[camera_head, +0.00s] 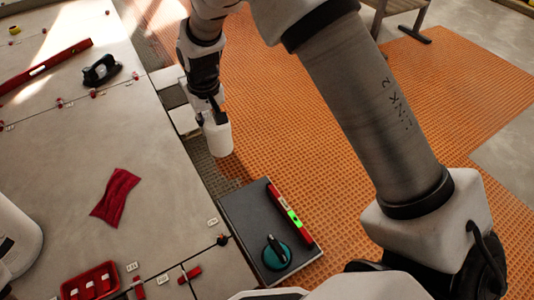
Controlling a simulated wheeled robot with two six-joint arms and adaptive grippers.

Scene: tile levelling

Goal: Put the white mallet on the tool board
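The white mallet (217,135) shows as a thick white head beside the slab's right edge, above the dark strip and orange mat. My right gripper (211,108) is directly above the head and appears shut on the mallet; its handle is mostly hidden by the fingers. The tool board (240,218) is a dark grey panel below the mallet in the picture, on the orange mat. A red level with a green vial (291,214) lies along its right side. A round teal tool with a black handle (277,254) sits at its lower end. My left gripper is not in view.
The pale tiled slab (70,150) fills the left, with a red cloth (116,196), a red tray (90,283), a black-handled tool (101,70) and a long red level (45,66). The board's upper left part is bare. Orange matting (300,150) lies open to the right.

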